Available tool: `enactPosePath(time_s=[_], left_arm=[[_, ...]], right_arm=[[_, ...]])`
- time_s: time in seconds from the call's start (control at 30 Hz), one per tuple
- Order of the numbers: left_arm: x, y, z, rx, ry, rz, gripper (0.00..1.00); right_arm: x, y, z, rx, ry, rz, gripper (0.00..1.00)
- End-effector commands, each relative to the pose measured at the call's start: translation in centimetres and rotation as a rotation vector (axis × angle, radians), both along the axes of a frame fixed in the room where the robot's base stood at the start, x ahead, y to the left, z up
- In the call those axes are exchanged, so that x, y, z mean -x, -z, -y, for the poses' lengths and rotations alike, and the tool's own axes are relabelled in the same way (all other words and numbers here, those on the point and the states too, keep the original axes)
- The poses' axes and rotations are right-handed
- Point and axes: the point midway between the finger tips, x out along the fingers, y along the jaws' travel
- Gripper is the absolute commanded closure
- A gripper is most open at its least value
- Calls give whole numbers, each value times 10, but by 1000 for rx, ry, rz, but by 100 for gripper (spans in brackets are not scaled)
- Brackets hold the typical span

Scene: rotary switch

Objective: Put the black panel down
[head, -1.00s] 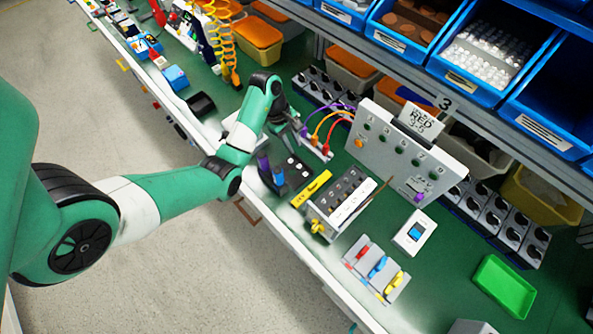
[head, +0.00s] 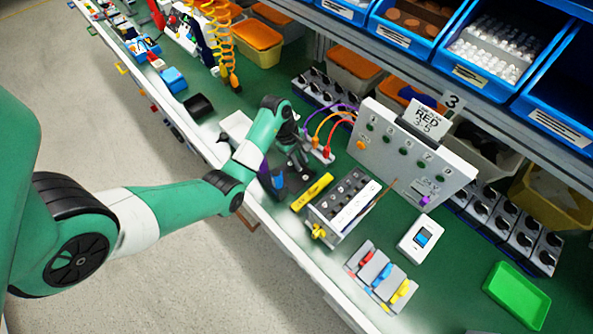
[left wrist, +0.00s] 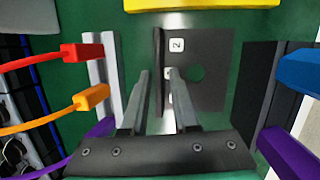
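The black panel (left wrist: 212,60) is a dark plate with white number labels and a round hole, seen in the left wrist view. It appears to lie flat over the green mat, with a raised dark lip along its left side. My left gripper (left wrist: 159,72) is over it, with one finger on each side of the lip and small gaps visible beside the lip. In the head view, my left gripper (head: 299,168) hides most of the panel. My right gripper is not in view.
A connector block with red (left wrist: 82,53), orange (left wrist: 92,97) and purple plugs is close left of the gripper. A dark stand with blue (left wrist: 300,70) and purple pieces is close right. A yellow label block (head: 312,191), grey switch box (head: 343,207) and upright test panel (head: 405,150) are nearby.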

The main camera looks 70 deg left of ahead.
Motion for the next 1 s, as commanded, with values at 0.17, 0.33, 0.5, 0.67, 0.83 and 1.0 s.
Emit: enactPosePath(time_s=[0.17,0.33,0.5,0.67,0.83,1.0], left_arm=[[0,1,0,0,0,0,84],[0,1,0,0,0,0,100],[0,1,0,0,0,0,100],[0,1,0,0,0,0,100],[0,1,0,0,0,0,100],[0,1,0,0,0,0,100]], right_arm=[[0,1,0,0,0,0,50],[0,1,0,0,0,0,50],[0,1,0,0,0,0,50],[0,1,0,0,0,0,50],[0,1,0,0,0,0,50],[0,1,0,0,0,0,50]])
